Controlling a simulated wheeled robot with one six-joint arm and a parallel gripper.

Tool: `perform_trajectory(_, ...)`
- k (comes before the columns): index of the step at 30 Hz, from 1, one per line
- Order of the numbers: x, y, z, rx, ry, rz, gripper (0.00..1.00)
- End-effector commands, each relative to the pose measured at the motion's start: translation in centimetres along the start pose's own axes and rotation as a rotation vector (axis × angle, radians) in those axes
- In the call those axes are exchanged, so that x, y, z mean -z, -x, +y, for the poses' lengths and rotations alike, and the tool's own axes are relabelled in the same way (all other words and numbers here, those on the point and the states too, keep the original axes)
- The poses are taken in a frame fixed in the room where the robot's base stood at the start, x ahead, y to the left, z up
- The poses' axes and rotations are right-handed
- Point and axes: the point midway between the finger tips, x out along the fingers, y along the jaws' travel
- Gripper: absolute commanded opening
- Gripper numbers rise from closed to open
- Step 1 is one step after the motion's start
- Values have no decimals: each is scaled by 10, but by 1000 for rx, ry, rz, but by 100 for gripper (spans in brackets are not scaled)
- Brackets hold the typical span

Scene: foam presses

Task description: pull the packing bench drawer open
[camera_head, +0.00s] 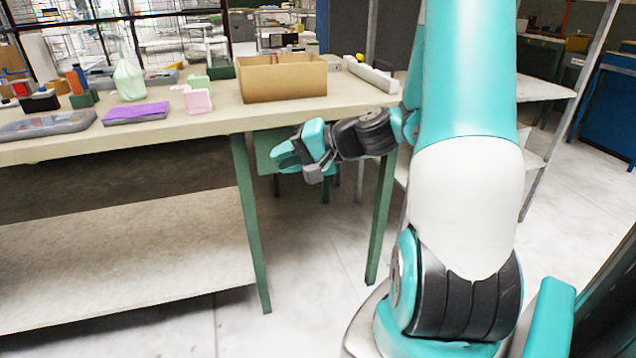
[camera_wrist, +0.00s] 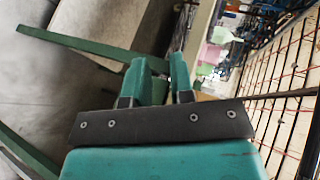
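The packing bench (camera_head: 60,150) has a pale top and green legs. A green panel (camera_head: 262,150), which looks like the drawer's front, hangs under the top near its right part. My gripper (camera_head: 284,157) overlaps that panel, below the bench's front edge. I cannot make out a handle, and the gripper hides part of the panel. In the wrist view my gripper's (camera_wrist: 162,70) two teal fingers stand apart with a narrow gap. I see nothing held between them. Whether they touch the drawer, I cannot tell.
A cardboard box (camera_head: 285,84), a purple item (camera_head: 136,112) and several small goods sit on the bench top. A green leg (camera_head: 380,220) stands near my arm, another (camera_head: 250,220) left of the gripper. Pale floor (camera_head: 315,270) is clear between them. A lower shelf (camera_head: 120,260) lies left.

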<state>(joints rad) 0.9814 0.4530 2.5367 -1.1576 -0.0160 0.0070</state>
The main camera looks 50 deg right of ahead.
Motion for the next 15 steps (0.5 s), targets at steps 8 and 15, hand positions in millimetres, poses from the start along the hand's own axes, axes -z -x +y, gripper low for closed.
perform_trajectory(8, 91, 77, 136, 151, -367, 536, 22)
perform_trajectory(15, 109, 94, 157, 182, -428, 643, 22)
